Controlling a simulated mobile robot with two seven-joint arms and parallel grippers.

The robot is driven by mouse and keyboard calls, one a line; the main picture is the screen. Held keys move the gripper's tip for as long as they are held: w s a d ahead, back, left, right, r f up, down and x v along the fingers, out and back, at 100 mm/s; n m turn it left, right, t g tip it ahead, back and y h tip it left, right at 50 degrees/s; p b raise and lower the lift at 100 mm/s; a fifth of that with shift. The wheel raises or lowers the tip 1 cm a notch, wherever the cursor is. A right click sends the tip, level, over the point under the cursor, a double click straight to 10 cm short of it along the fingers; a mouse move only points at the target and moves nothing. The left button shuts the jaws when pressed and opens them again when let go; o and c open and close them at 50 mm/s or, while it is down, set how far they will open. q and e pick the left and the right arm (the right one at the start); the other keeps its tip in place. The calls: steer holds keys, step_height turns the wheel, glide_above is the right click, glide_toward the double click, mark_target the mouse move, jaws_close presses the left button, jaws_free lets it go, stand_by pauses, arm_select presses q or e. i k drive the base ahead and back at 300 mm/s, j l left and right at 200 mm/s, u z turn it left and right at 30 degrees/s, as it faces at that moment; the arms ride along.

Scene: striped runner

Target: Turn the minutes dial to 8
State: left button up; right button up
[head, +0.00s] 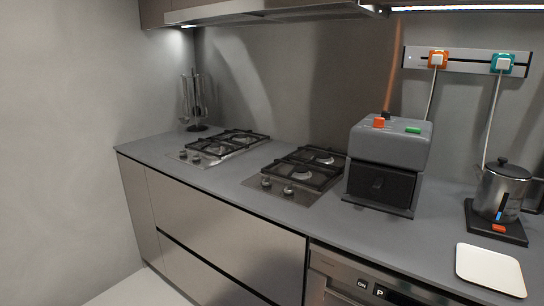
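No dial marked with minutes can be made out in the head view. A grey boxy appliance (405,145) stands on the counter right of the hobs. It has an orange block (378,123) and a green block (413,130) on top, and a dark front with a small dark shape that I cannot identify. A built-in appliance (325,262) under the counter shows controls marked ON and P at the bottom edge; the rest is cut off. Neither of my grippers is in view.
Two gas hobs (265,184) sit in the grey counter (225,195). A steel kettle (500,190) on a dark base and a white board (490,268) are at right. A wall rail (466,59) carries two plugs with cords. A utensil stand (195,105) is far left.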

mark_target(386, 114)
steer(key=i+l+z, duration=0.1)
steer(key=l+z, duration=0.25)
steer(key=l, duration=1.1)
